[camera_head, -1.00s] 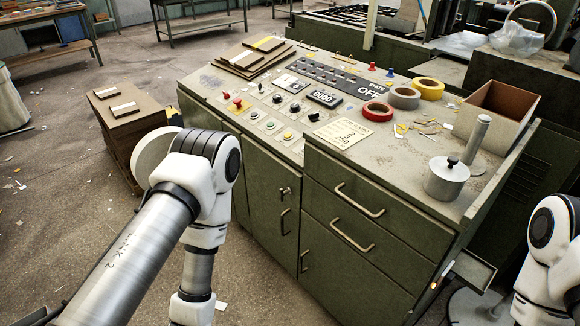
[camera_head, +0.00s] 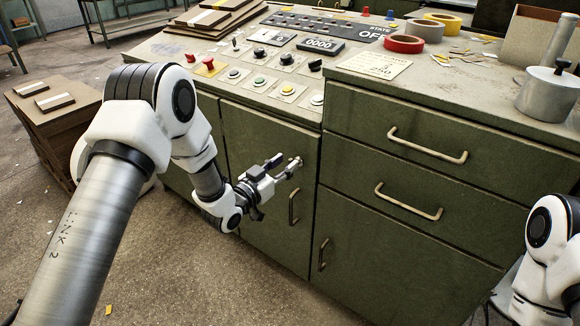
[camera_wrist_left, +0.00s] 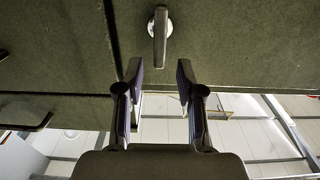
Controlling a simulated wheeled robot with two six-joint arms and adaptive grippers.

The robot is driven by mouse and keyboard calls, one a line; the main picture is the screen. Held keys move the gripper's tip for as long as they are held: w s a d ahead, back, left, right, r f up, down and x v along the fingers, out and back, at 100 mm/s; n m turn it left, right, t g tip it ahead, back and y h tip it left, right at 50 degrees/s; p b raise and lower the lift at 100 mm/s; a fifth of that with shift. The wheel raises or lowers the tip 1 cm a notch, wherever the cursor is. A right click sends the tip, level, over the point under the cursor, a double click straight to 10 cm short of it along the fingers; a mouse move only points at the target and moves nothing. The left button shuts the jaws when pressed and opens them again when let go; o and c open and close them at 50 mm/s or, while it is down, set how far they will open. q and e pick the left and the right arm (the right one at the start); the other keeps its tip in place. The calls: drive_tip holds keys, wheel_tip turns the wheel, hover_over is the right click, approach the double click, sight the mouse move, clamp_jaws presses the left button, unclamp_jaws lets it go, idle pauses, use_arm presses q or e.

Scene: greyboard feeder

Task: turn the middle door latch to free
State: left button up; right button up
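The middle door (camera_head: 258,135) of the green cabinet is shut, with a vertical pull handle (camera_head: 293,207) below its latch. The latch shows in the left wrist view as a small metal lever (camera_wrist_left: 160,42) on a round bright base, lined up with the gripper's reach direction. In the head view it lies at the fingertips and is hard to separate from them. My left gripper (camera_head: 289,163) is in front of the door's upper right part. In the left wrist view the gripper (camera_wrist_left: 159,72) is open and empty, its fingertips on either side of the lever's line, just short of its end. My right gripper is out of view.
Drawers with bar handles (camera_head: 427,147) are right of the door. A control panel with buttons (camera_head: 260,82) is above it. Stacked boards (camera_head: 62,118) stand at the left. The floor before the cabinet is mostly clear.

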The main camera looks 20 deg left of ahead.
sight(289, 161)
use_arm(q)
drive_tip(key=shift+x, duration=1.5)
clamp_jaws()
drive_tip(key=shift+d+m, duration=0.15)
drive_tip(key=shift+m, duration=0.15)
drive_tip(key=m, duration=0.3)
drive_tip(key=shift+s+d+f, duration=0.15)
drive_tip(key=shift+d, duration=0.2)
drive_tip(key=m, duration=0.4)
drive_tip(key=shift+s+d+f+m+b, duration=0.2)
drive_tip(key=shift+d+f+m+b, duration=0.1)
drive_tip(key=shift+d+m, duration=0.1)
drive_tip(key=m, duration=0.3)
drive_tip(key=f+m+b, duration=0.1)
drive_tip(key=shift+s+d+m, duration=0.1)
drive_tip(key=shift+d+m, duration=0.2)
drive_tip(key=shift+d, duration=0.05)
drive_tip(key=m, duration=0.2)
drive_tip(key=f+m+b, duration=0.1)
drive_tip(key=m, duration=0.1)
drive_tip(key=shift+d+m, duration=0.1)
drive_tip(key=shift+m, duration=0.3)
